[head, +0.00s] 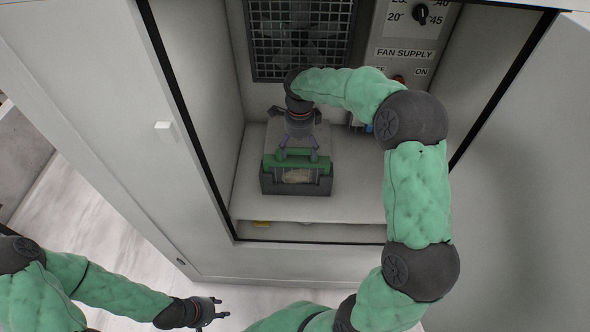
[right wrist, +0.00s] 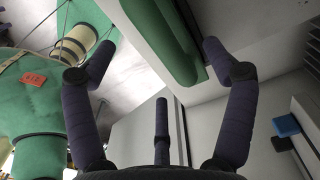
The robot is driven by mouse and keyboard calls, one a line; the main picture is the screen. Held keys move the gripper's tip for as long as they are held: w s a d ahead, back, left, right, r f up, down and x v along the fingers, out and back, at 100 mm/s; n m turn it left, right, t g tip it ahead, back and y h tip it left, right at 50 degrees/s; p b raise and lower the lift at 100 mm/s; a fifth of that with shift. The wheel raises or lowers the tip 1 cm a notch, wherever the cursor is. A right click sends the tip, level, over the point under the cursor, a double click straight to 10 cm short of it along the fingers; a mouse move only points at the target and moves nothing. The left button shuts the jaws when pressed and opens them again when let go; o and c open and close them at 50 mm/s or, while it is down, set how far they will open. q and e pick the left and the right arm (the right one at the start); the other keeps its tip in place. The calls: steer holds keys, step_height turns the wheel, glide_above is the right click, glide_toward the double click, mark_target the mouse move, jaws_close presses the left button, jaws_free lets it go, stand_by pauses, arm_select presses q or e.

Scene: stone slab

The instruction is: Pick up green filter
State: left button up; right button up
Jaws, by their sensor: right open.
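The green filter (head: 296,165) is a green bar-shaped piece on a dark grey box (head: 296,189) on the cabinet floor. My right gripper (head: 297,153) reaches into the cabinet, pointing down, with its fingertips at the green bar. In the right wrist view the filter (right wrist: 165,40) lies between the spread fingers of my right gripper (right wrist: 163,43), with gaps visible beside it. The lower part of the filter is hidden. My left gripper (head: 220,307) hangs outside the cabinet at the lower left, empty, fingers apart.
The cabinet's side walls (head: 205,90) and front edge (head: 300,231) bound the space around my right arm. A fan grille (head: 270,60) and a fan supply panel (head: 405,30) are on the back wall. The cabinet floor has free room right of the box.

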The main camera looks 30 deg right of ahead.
mark_target(299, 153)
step_height(299, 153, down, 4)
steer(key=shift+r+b, duration=0.1)
steer(key=shift+b, duration=0.2)
steer(key=shift+w+a+f+b, duration=0.1)
steer(key=shift+f+b, duration=0.15)
steer(key=shift+f, duration=0.65)
steer(key=shift+w+d+f+b, duration=0.1)
steer(key=shift+f+b, duration=0.1)
steer(key=shift+f, duration=0.65)
steer(key=shift+w+a+f+b, duration=0.1)
steer(key=shift+f+b, duration=0.15)
steer(key=shift+f, duration=0.65)
steer(key=c, duration=1.4)
steer(key=shift+r, duration=0.1)
jaws_close()
steer(key=shift+r, duration=0.1)
